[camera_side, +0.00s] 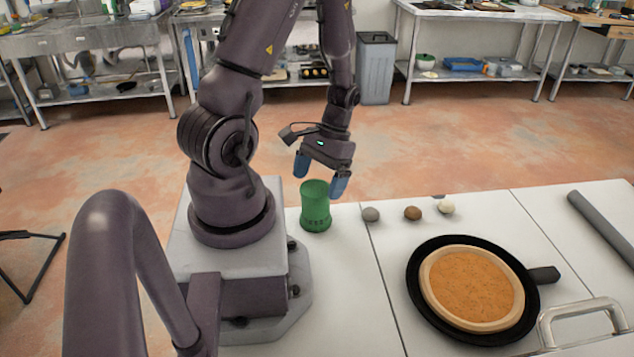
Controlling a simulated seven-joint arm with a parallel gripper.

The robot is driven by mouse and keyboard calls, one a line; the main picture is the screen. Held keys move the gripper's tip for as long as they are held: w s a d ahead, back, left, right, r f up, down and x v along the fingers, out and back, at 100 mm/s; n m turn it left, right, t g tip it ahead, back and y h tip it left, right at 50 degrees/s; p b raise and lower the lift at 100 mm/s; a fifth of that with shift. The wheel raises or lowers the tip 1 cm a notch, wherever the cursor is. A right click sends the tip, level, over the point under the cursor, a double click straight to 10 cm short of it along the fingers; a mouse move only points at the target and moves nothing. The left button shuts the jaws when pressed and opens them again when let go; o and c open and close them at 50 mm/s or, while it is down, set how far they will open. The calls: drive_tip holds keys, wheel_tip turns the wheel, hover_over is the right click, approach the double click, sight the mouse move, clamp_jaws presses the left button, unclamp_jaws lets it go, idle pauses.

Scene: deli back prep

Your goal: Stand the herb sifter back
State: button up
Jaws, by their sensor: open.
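The green herb sifter (315,208) stands upright on the white table, just right of my base. My gripper (320,181) is above it, pointing down, with its two blue fingertips apart. One fingertip is at the upper left of the sifter and the other at its upper right, close to the rim. From this view I cannot tell whether either finger touches the sifter. Nothing is visibly held.
Three small round items, grey (370,214), brown (413,213) and pale (446,208), lie right of the sifter. A black pan (413,283) holding a round orange-topped item is nearer. A grey rod (603,228) lies far right. A metal handle (580,312) is at front right.

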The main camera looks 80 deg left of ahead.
drive_tip(key=shift+v, duration=1.85)
drive_tip(key=shift+r, duration=0.1)
drive_tip(key=v, duration=1.3)
drive_tip(key=d+r+m+t+y, duration=0.1)
drive_tip(key=d+r+m+t, duration=0.2)
drive_tip(key=d, duration=0.7)
drive_tip(key=d+r+m+t+y, duration=0.1)
drive_tip(key=d+r+m+t, duration=0.3)
drive_tip(key=d, duration=0.6)
wheel_tip(320, 180, up, 3)
drive_tip(key=shift+r+m+t+y, duration=0.2)
drive_tip(key=shift+m+t+y, duration=0.15)
drive_tip(key=shift+t, duration=0.65)
